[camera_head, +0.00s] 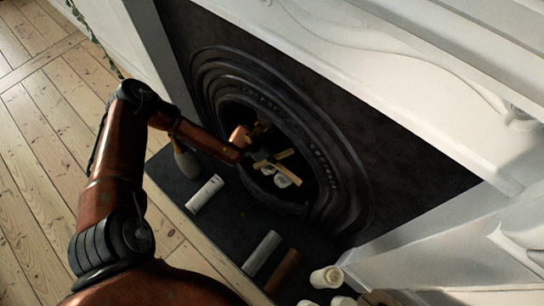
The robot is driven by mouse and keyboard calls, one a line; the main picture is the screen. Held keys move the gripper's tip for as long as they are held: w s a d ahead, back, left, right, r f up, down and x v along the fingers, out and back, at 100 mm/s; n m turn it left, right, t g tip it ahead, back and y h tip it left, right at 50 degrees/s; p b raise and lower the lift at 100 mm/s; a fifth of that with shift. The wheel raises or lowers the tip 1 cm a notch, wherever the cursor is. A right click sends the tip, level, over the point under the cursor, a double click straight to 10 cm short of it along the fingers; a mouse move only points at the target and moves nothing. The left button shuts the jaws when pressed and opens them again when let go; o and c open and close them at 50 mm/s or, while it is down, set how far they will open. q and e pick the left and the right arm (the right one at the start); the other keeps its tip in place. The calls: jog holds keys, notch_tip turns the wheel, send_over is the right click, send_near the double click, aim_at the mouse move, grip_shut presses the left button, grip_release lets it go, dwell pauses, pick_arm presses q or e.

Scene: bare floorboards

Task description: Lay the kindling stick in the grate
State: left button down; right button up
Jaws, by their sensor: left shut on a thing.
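A pale wooden kindling stick (285,154) shows inside the dark arched opening of the fireplace. My left arm reaches into the opening from the left. My left gripper (261,148) is in there, shut on the kindling stick, though the fingers are dark and small and the contact is hard to see. The grate (284,180) is in deep shadow low in the opening, with pale pieces in or beside it. I cannot tell whether the stick touches it. My right gripper is not in view.
On the dark hearth (222,222) lie a white cylinder (204,194), a grey one (262,253) and a brown one (283,270). A bottle-shaped object (186,160) stands behind my forearm. Pale candles (327,277) stand at the lower right. The black arched surround (338,165) edges the opening.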

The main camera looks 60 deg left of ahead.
pick_arm(q)
jog(key=shift+f, duration=0.35)
jog(key=c, duration=1.8)
grip_release()
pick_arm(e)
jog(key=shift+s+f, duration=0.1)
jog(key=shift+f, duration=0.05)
pick_arm(q)
jog(key=shift+r, duration=0.1)
jog(key=shift+r, duration=0.25)
jog(key=p+v, duration=0.1)
jog(key=v, duration=0.1)
jog(key=p+v, duration=0.1)
jog(key=v, duration=0.1)
jog(key=p+v, duration=0.1)
jog(key=v, duration=0.1)
jog(key=shift+w+r, duration=0.15)
jog(key=shift+w, duration=0.1)
jog(key=p+v, duration=0.4)
jog(key=v, duration=0.2)
jog(key=shift+s+r, duration=0.15)
jog(key=shift+s, duration=0.1)
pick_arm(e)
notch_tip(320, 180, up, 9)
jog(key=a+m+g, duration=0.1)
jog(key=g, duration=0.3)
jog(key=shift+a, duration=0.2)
